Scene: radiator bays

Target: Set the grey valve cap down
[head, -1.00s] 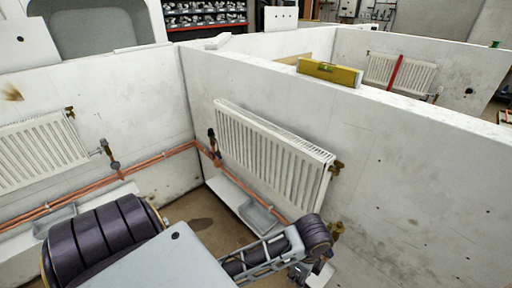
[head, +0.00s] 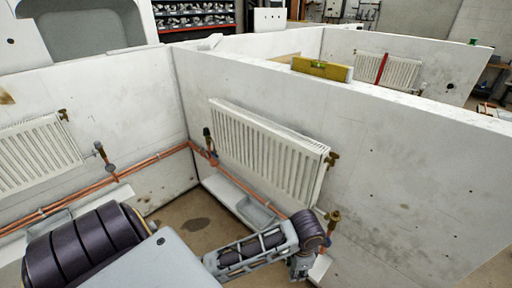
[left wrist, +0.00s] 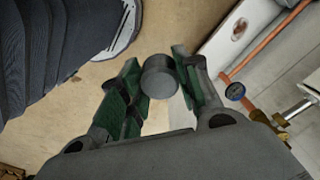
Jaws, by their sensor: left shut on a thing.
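The grey valve cap (left wrist: 158,79) is a short round cylinder, seen in the left wrist view. My left gripper (left wrist: 160,84) is shut on it, with a green-padded finger on each side. Bare brown floor lies behind the cap in that view. In the head view my left gripper (head: 301,266) hangs low at the bottom, just left of the brass valve (head: 333,217) under the radiator's right end. The cap cannot be made out in the head view. My right gripper is not in view.
A white radiator (head: 265,150) hangs on the right wall panel (head: 400,170). Below it, a grey tray (head: 257,213) sits on a white ledge (head: 222,191). Copper pipes (head: 150,160) run low along the walls. A yellow level (head: 322,69) rests on the wall top.

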